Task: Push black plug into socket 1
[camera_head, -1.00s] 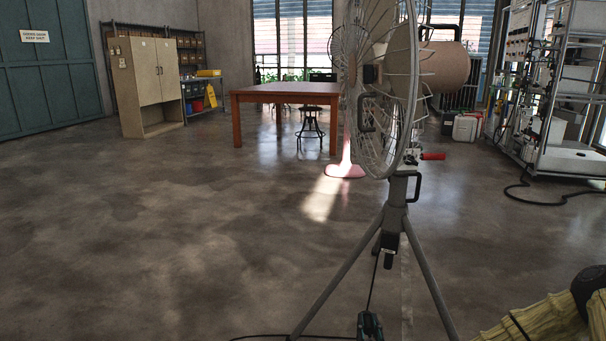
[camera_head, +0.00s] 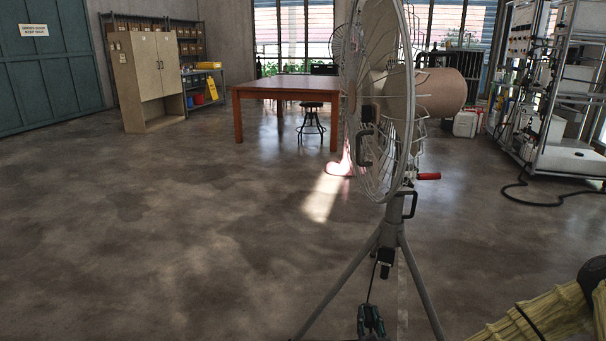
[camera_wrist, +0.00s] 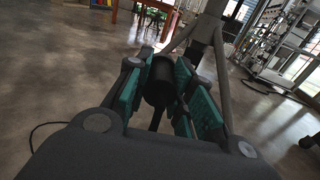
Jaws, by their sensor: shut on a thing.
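My gripper (camera_wrist: 160,88) fills the middle of the wrist view, its two green-padded fingers closed on a black cylindrical plug (camera_wrist: 159,80). A dark cord runs from the plug back toward the palm. In the head view, my gripper (camera_head: 371,320) shows at the bottom edge, in front of the fan tripod's legs; the plug cannot be made out there. A black box (camera_head: 386,262) sits on the tripod's column above the gripper, with a thin cable hanging from it. I cannot make out any socket marked 1 in either view.
A large caged fan (camera_head: 388,110) on a grey tripod (camera_head: 398,225) stands close in front. Behind it are a red-brown table (camera_head: 285,84), a stool (camera_head: 312,122) and a wooden cabinet (camera_head: 150,80). A metal rack (camera_head: 570,110) stands right. The floor at left is clear.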

